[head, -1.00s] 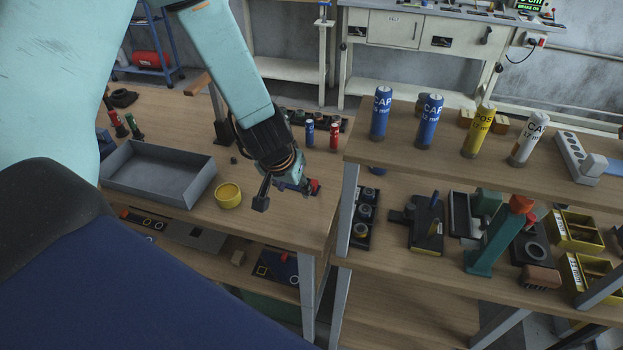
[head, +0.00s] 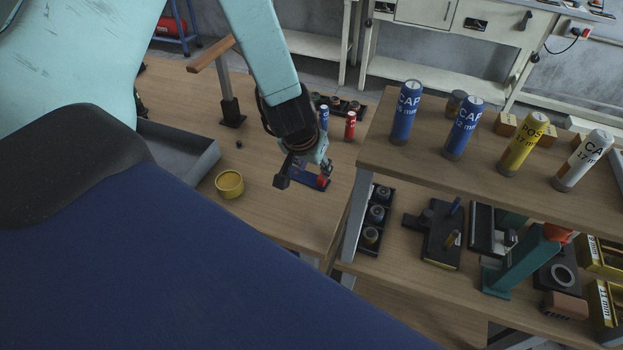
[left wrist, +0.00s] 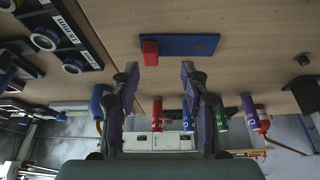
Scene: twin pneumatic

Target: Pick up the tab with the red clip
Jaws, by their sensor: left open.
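The tab is a flat blue plate (left wrist: 188,46) with a red clip (left wrist: 150,52) at its left end in the left wrist view. It lies on the wooden workbench. In the head view the blue plate (head: 307,181) and its red clip (head: 322,183) show partly behind my left gripper (head: 304,174). That gripper is open and empty, above the bench beside the tab. In the left wrist view its two fingers (left wrist: 160,74) stand apart, and the tab is beyond their tips with no contact visible. My right gripper is not in view.
A yellow ring-shaped cup (head: 230,184) and a grey tray (head: 178,150) are left of the gripper. A small blue cylinder (head: 324,117) and a red one (head: 350,125) stand behind it. A higher shelf (head: 400,170) with large labelled cylinders is on the right.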

